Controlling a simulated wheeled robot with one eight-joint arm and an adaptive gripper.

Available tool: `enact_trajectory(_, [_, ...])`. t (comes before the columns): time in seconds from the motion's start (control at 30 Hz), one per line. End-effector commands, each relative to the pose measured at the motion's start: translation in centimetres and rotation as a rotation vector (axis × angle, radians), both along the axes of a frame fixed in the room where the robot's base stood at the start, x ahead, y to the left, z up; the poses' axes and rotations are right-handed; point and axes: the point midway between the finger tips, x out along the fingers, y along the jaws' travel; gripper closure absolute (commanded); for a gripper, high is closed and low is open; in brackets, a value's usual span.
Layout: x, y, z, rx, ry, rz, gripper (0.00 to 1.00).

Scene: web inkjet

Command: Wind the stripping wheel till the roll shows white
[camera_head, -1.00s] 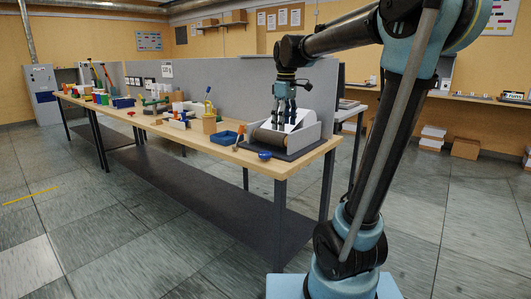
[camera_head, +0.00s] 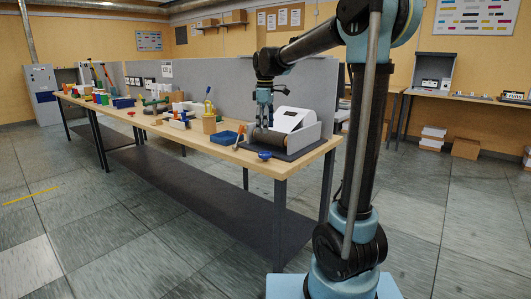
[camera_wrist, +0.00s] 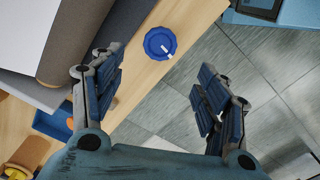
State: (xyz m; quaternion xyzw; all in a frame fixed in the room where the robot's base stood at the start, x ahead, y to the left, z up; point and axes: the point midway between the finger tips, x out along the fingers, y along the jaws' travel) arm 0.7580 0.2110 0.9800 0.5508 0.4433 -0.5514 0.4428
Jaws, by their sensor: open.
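The stripping wheel is a small blue knob (camera_head: 264,155) at the front edge of the bench. It shows in the wrist view (camera_wrist: 160,42) with a small white mark on its rim. The roll (camera_head: 268,138) is a dark brown cylinder beside it; in the wrist view (camera_wrist: 82,38) its visible surface is grey-brown. A white sheet or panel (camera_head: 288,119) stands behind the roll. My gripper (camera_head: 264,118) is above the roll, fingers pointing down. In the wrist view my gripper (camera_wrist: 158,88) is open and empty. The wheel lies beyond the fingertips, apart from them.
A grey partition (camera_head: 230,90) stands behind. The floor in front of the bench is clear.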

Motion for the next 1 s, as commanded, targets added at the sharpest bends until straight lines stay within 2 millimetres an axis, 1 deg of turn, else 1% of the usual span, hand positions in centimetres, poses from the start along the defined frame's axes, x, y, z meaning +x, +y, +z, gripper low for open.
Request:
enact_trajectory(0.03, [0.0, 0.0, -0.9, 0.000, 0.000, 0.000, 0.32])
enact_trajectory(0.2, [0.1, 0.0, -3.8, 0.000, 0.000, -0.001, 0.32])
enact_trajectory(0.4, [0.0, 0.0, -7.2, 0.000, 0.000, -0.001, 0.32])
enact_trajectory(0.53, [0.0, 0.0, -9.0, 0.000, 0.000, -0.001, 0.32])
enact_trajectory(0.73, [0.0, 0.0, -10.7, 0.000, 0.000, -0.001, 0.32])
enact_trajectory(1.0, [0.0, 0.0, -11.1, 0.000, 0.000, -0.001, 0.32])
